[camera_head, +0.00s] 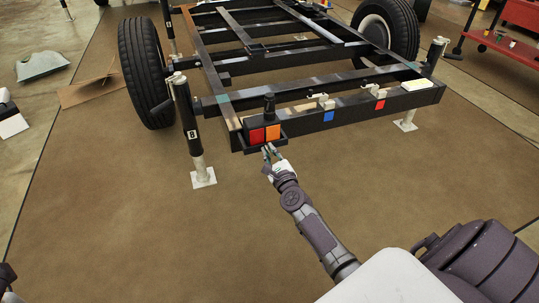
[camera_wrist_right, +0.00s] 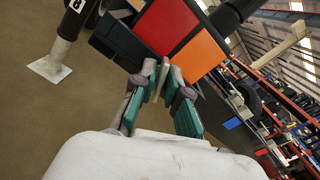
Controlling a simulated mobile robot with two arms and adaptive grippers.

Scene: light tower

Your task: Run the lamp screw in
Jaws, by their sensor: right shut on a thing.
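The lamp (camera_head: 257,135) has a red and an orange lens side by side in a black housing. It sits at the left end of the trailer's rear beam. In the right wrist view the red lens (camera_wrist_right: 165,25) and orange lens (camera_wrist_right: 199,57) fill the top middle, tilted. My right gripper (camera_head: 268,151) reaches up to the lamp's lower edge. In the wrist view its fingertips (camera_wrist_right: 163,76) come together just below the lenses, shut on the lamp screw, which is mostly hidden between them. I cannot tell how deep the screw sits.
The black trailer frame (camera_head: 330,112) stands on support legs, one marked B (camera_head: 190,130), beside a wheel (camera_head: 146,72). Blue (camera_head: 328,117) and red (camera_head: 380,104) patches mark the rear beam. A red cart (camera_head: 505,45) stands far right. The brown floor before the trailer is clear.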

